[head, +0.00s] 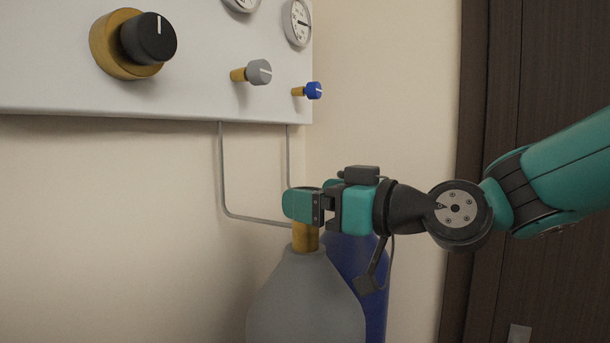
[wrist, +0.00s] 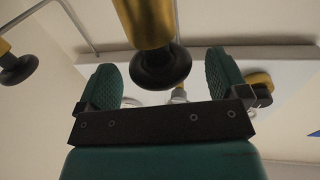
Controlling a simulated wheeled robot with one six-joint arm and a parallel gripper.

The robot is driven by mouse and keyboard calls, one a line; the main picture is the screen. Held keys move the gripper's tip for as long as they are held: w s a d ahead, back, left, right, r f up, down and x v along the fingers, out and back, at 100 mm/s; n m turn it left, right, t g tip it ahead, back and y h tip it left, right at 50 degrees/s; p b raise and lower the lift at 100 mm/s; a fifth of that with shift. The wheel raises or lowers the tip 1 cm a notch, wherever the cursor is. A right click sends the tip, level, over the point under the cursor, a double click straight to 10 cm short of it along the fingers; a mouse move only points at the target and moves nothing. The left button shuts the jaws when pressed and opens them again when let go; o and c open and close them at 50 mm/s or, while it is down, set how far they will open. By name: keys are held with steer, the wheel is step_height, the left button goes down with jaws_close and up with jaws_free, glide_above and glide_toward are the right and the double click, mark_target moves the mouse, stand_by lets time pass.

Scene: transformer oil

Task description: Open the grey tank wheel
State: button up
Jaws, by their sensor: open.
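The grey tank (head: 305,300) stands below the wall panel, with a brass neck (head: 305,238) on top. My gripper (head: 312,198) is at the top of this neck and hides the wheel in the head view. In the wrist view, a dark round wheel (wrist: 160,72) on a brass stem (wrist: 147,22) shows between the two green fingers of my gripper (wrist: 165,70). The fingers are open, with a visible gap on either side of the wheel. Whether the wheel lies fully within the fingers' depth is hard to tell.
A blue tank (head: 365,262) stands close behind the grey one. A second dark wheel (wrist: 17,70) shows at the left in the wrist view. Above are the panel (head: 200,45) with a black knob (head: 148,38), grey knob (head: 258,72) and blue knob (head: 314,90), and thin pipes (head: 222,170).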

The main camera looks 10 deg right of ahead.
steer(key=shift+p+x, duration=0.35)
steer(key=shift+x, duration=0.8)
steer(key=c, duration=0.9)
steer(key=shift+f+b, duration=0.25)
steer(key=shift+b, duration=0.7)
steer(key=b, duration=0.1)
steer(key=n+g+y+b, duration=0.1)
steer(key=b, duration=0.1)
steer(key=shift+w+f+g+y, duration=0.1)
steer(key=shift+f+g+y, duration=0.1)
steer(key=shift+g+y, duration=0.1)
steer(key=n+g+y+b, duration=0.1)
steer(key=n+g+b, duration=0.1)
steer(key=b, duration=0.1)
steer(key=shift+r+n+g+y+b, duration=0.25)
steer(key=shift+n+g, duration=0.1)
steer(key=shift+g, duration=0.2)
steer(key=shift+r+n+g+y+b, duration=0.1)
steer(key=shift+r+n+g+y, duration=0.2)
steer(key=shift+g, duration=0.25)
steer(key=shift+f, duration=0.1)
